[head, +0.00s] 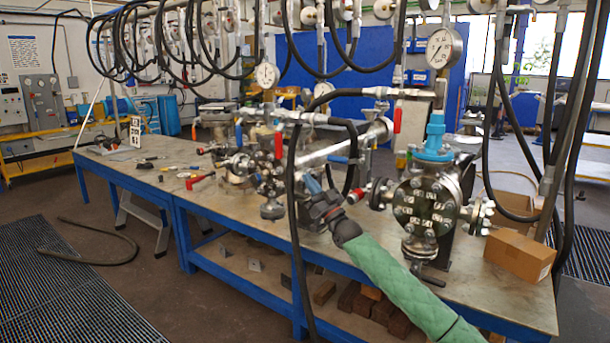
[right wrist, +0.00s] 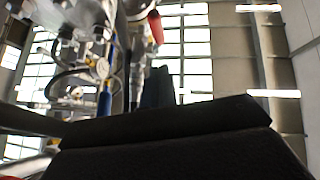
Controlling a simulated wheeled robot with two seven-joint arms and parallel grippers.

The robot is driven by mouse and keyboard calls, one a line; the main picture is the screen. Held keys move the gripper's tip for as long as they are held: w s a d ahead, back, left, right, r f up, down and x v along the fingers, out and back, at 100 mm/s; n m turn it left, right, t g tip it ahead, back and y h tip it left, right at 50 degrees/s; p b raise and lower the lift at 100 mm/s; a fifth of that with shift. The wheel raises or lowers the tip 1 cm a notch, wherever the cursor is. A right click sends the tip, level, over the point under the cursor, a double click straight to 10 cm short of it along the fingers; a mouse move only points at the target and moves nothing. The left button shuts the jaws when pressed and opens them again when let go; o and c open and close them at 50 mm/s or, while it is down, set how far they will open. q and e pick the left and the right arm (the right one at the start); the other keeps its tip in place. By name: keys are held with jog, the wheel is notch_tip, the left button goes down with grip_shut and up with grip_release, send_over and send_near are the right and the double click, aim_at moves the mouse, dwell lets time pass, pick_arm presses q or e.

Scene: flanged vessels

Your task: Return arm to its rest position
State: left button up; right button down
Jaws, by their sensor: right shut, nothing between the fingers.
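My right arm (head: 405,278), in a green sleeve, reaches in from the lower right of the head view. Its dark wrist leads to my right gripper (head: 312,186), which is shut and empty in front of the flanged vessels and pipes on the bench. Whether it touches the pipework cannot be told. In the right wrist view the dark gripper body fills the lower part, with the fingers (right wrist: 158,86) pointing up and metal fittings close by on the left. My left gripper is not in view.
A flanged vessel (head: 427,205) stands right of my wrist. Other valves and pipes (head: 265,165) crowd the bench (head: 245,213). Black hoses (head: 292,210) hang in front. A cardboard box (head: 520,255) sits at the right end. The bench's left end holds small loose parts.

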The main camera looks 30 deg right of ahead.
jog(key=shift+s+d+f, duration=0.1)
jog(key=shift+s+f, duration=0.25)
